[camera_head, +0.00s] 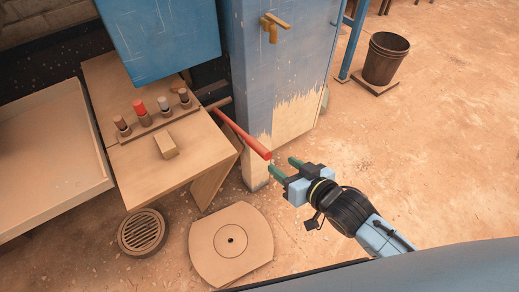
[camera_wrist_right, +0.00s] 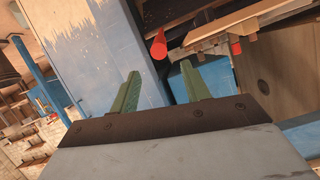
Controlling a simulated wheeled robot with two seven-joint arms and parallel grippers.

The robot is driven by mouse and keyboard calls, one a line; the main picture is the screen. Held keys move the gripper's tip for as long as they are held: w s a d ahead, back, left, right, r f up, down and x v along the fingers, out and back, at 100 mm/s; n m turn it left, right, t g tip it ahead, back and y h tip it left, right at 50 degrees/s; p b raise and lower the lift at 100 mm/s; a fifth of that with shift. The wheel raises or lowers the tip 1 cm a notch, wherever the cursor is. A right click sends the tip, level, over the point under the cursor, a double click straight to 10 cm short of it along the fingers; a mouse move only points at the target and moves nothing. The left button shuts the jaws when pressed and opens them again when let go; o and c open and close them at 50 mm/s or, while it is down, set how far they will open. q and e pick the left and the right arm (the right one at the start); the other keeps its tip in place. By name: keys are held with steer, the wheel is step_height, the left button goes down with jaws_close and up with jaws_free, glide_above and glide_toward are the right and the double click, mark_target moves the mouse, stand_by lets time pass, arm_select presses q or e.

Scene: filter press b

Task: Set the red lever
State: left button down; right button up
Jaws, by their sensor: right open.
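The red lever (camera_head: 245,137) is a long red bar that slopes from beside the wooden bench down to the right, in front of the blue cabinet. Its round red end shows in the right wrist view (camera_wrist_right: 159,46), beyond the fingertips and between their lines. My right gripper (camera_head: 284,167) is open, with green fingers apart and nothing between them. Its fingertips are just right of and slightly below the lever's free end and appear apart from it. The open fingers also show in the right wrist view (camera_wrist_right: 163,82). My left gripper is not in view.
A wooden bench (camera_head: 150,180) carries several small knobs, one with a red top (camera_head: 139,107). The blue cabinet (camera_head: 270,75) stands behind the lever. A round floor plate (camera_head: 215,262) and a drain grate (camera_head: 143,232) lie below.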

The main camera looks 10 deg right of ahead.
mark_target(261, 150)
steer(key=b+x, duration=0.2)
steer(key=x, duration=0.8)
steer(key=shift+f+b, duration=0.15)
steer(key=shift+b, duration=0.25)
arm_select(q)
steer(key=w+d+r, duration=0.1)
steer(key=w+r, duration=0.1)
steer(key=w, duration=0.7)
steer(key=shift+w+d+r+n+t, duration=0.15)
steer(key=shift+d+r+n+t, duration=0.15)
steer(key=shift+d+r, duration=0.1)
arm_select(e)
steer(key=shift+x, duration=0.85)
steer(key=shift+d, duration=0.1)
steer(key=shift+c, duration=0.4)
jaws_close()
